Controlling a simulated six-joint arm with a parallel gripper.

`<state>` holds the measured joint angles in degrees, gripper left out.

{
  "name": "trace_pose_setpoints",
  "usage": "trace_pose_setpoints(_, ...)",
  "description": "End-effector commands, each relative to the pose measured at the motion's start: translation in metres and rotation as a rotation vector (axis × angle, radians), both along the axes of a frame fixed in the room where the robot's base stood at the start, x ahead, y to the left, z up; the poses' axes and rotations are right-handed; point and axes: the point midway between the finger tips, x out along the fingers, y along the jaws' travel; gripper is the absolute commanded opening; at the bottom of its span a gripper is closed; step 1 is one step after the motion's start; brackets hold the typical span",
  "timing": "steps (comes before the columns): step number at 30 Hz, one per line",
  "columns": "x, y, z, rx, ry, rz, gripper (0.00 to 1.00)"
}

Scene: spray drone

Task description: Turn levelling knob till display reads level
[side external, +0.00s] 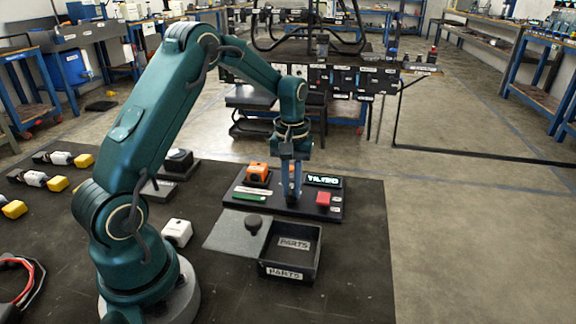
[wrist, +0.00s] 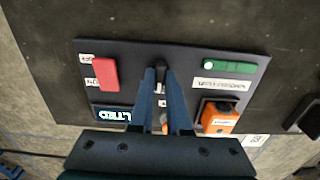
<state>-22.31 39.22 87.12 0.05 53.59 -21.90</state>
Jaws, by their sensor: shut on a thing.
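The dark control panel (side external: 285,208) lies on the black table mat. Its small display (side external: 323,180) is lit and seems to read TILTED; it also shows, partly covered by my gripper, in the wrist view (wrist: 115,113). My gripper (side external: 291,195) points down over the middle of the panel. In the wrist view its blue fingers (wrist: 160,74) are shut on a small dark knob (wrist: 160,66), which looks like the levelling knob. The fingers hide most of the knob, and its turn angle cannot be read.
The panel also bears a red switch (side external: 323,199), a green slider strip (side external: 249,194) and an orange part (side external: 258,173). A white block (side external: 177,232) sits near my base.

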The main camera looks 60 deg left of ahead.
Motion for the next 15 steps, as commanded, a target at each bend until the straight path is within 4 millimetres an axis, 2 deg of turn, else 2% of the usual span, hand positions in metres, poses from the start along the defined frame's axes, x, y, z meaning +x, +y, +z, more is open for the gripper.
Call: trace_pose_setpoints(15,-0.0004,-0.0001,0.0007,-0.001,0.002,-0.295,0.00)
